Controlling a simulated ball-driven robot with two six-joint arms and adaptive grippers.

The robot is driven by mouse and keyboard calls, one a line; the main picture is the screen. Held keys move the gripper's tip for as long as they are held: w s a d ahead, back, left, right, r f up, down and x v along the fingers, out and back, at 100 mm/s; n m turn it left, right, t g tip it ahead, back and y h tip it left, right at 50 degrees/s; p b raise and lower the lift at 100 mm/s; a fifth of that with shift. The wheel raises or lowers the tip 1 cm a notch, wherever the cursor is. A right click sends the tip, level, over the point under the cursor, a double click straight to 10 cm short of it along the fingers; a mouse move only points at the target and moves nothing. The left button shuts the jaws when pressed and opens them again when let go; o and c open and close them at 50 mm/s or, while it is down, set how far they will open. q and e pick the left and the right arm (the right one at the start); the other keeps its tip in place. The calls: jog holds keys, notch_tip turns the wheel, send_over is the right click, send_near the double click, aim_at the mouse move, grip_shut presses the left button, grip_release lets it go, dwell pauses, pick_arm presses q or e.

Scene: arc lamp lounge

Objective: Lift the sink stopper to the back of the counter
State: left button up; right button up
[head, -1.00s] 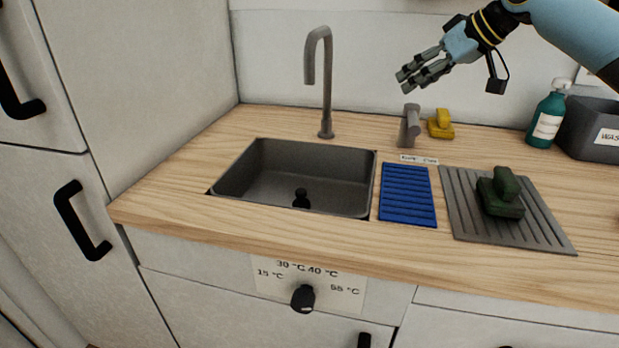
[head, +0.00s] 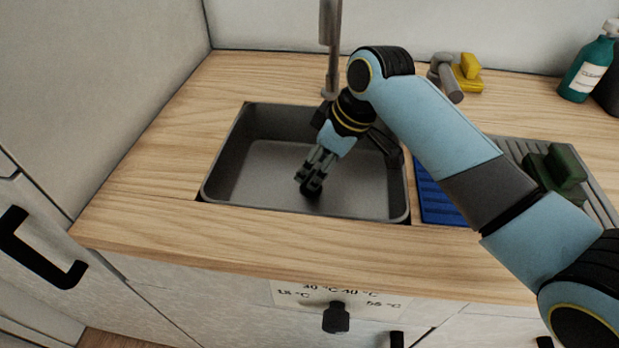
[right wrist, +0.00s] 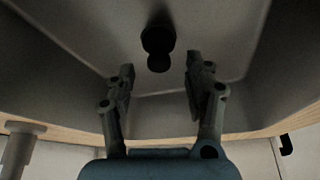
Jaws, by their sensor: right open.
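The sink stopper (head: 312,191) is small and black with a rounded knob. It stands on the floor of the grey sink (head: 225,160), partly hidden by my fingers in the head view. My right gripper (head: 309,178) reaches down into the sink with its fingertips at the stopper. In the right wrist view, the stopper (right wrist: 158,42) lies just ahead of the open right gripper (right wrist: 160,72), with its knob about midway between the two fingertips and no finger visibly touching it. The wooden counter (head: 150,150) surrounds the sink. My left gripper is not in view.
The tap (head: 330,50) rises behind the sink, close to my right wrist. A yellow item (head: 467,72) and a grey fixture (head: 446,78) stand at the back right. A blue mat (head: 433,200) and a green block (head: 556,170) lie right. The back-left counter is clear.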

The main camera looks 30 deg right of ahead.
aim_at(311, 173)
jog(key=x, duration=0.3)
jog(key=shift+w, duration=0.15)
jog(key=shift+w+f, duration=0.1)
jog(key=shift+f, duration=0.1)
jog(key=shift+c, duration=1.4)
grip_shut()
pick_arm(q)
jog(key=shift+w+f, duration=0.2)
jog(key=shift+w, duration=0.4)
pick_arm(e)
jog(key=shift+r, duration=0.1)
